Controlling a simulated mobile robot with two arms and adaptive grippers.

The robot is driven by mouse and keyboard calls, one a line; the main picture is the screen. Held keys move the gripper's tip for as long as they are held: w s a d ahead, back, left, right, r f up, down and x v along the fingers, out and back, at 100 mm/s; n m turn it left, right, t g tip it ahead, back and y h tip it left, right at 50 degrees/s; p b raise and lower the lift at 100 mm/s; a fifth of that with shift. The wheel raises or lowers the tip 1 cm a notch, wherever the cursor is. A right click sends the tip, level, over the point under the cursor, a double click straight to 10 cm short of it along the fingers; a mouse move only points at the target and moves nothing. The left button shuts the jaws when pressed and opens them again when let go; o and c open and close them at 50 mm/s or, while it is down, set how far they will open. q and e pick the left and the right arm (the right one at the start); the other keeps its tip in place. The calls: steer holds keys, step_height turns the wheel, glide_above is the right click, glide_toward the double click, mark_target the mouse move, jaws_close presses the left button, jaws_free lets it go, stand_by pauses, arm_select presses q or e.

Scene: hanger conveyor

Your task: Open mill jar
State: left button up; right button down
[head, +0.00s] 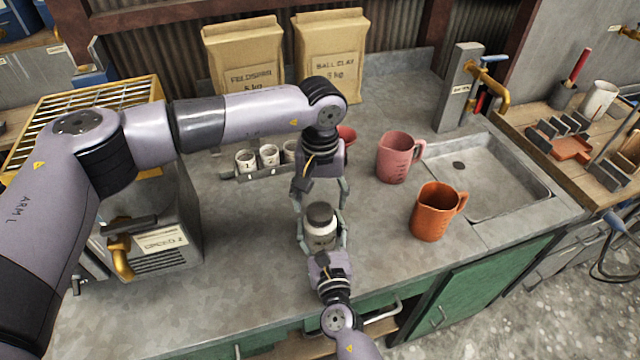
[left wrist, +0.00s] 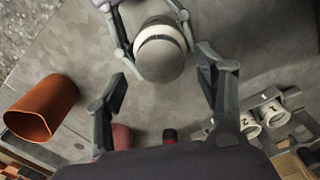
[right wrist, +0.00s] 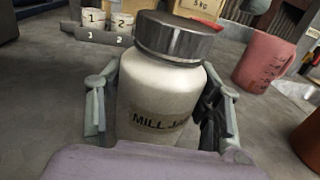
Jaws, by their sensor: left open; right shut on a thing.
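The mill jar (head: 319,235) is a white jar with a dark grey lid (head: 320,213), upright on the grey counter. In the right wrist view the jar (right wrist: 158,100) shows its MILL JAR label, with the lid (right wrist: 180,38) on top. My right gripper (head: 322,240) is shut on the jar's body from the front. My left gripper (head: 320,200) points down above and slightly behind the jar, open and empty. In the left wrist view the lid (left wrist: 160,62) lies beyond the left fingertips (left wrist: 170,85), apart from them.
An orange jug (head: 433,212) and a pink jug (head: 395,158) stand to the right, before a sink (head: 490,180). A rack of numbered white cups (head: 268,158) stands behind left. A grey machine (head: 150,235) is at the left. The front counter is clear.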

mark_target(320, 211)
arm_select(q)
steer(key=shift+f, duration=1.55)
steer(key=c, duration=1.2)
steer(key=n, duration=0.3)
steer(key=shift+n, duration=0.3)
steer(key=o, duration=1.3)
steer(key=shift+r, duration=0.1)
